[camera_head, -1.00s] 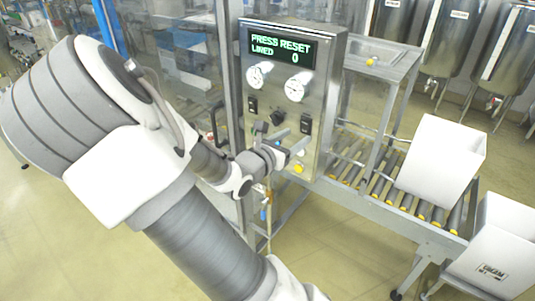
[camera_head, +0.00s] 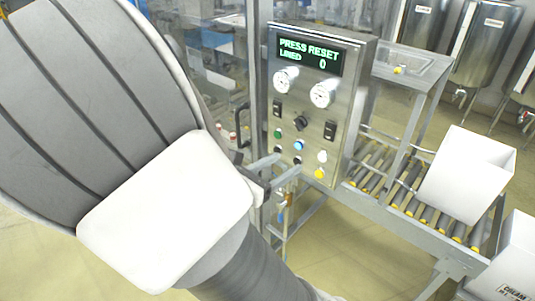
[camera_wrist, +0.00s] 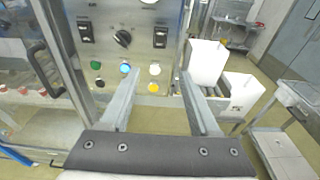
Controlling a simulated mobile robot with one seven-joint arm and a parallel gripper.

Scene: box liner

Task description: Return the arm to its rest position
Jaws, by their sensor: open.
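My gripper (camera_head: 280,168) is in front of the lower part of the steel control panel (camera_head: 345,95). In the wrist view my gripper (camera_wrist: 155,80) has its two fingers spread apart with nothing between them. Beyond the fingers are a blue button (camera_wrist: 125,68), a white button (camera_wrist: 154,69) and a yellow button (camera_wrist: 153,87). The panel's display (camera_head: 308,54) reads "PRESS RESET" and "LINED 0". My arm fills the left of the head view and hides much of that side.
A white box (camera_head: 465,175) stands on the roller conveyor (camera_head: 400,185) right of the panel. Another white box (camera_head: 510,265) is at the lower right. A door handle (camera_head: 241,125) is left of the panel. Steel tanks (camera_head: 480,45) stand behind. Floor is open below the conveyor.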

